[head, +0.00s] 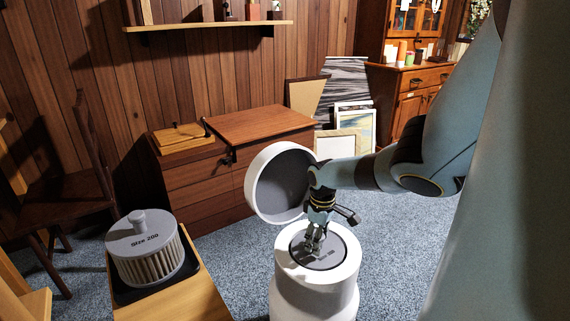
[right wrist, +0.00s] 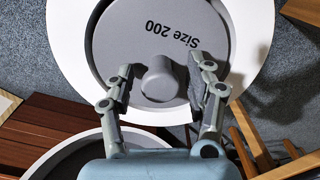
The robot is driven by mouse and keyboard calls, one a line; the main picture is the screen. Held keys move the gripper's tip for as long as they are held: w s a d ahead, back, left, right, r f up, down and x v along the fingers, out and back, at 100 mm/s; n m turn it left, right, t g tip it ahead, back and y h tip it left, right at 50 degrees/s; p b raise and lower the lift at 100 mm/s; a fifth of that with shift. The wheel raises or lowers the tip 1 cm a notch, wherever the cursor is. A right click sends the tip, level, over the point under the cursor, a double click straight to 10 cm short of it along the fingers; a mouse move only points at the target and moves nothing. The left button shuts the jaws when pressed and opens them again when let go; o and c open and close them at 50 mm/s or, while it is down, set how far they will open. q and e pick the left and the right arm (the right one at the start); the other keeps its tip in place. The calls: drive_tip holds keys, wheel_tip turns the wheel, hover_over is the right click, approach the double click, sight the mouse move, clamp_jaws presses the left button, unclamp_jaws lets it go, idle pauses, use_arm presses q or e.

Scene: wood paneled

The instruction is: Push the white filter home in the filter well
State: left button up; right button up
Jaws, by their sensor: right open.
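The filter well (head: 316,290) is a white round housing on the carpet. A filter with a grey top (head: 340,246), marked "Size 200", sits inside its white rim; its sides are hidden, and I cannot tell how deep it sits. In the right wrist view the grey top (right wrist: 175,20) has a round knob (right wrist: 160,78) and lies within the white rim (right wrist: 68,40). My right gripper (head: 314,243) is open above the filter, pointing down. In the right wrist view its two fingers (right wrist: 161,75) stand on either side of the knob, apparently clear of it. My left gripper is not in view.
A round white lid (head: 279,182) stands open behind the well. Another pleated "Size 200" filter (head: 147,255) sits in a black tray on a wooden table (head: 205,295) at left. A low wooden cabinet (head: 220,175) stands behind. Carpet right of the well is clear.

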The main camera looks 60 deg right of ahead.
wheel_tip(320, 180, up, 12)
idle(0.6)
idle(0.5)
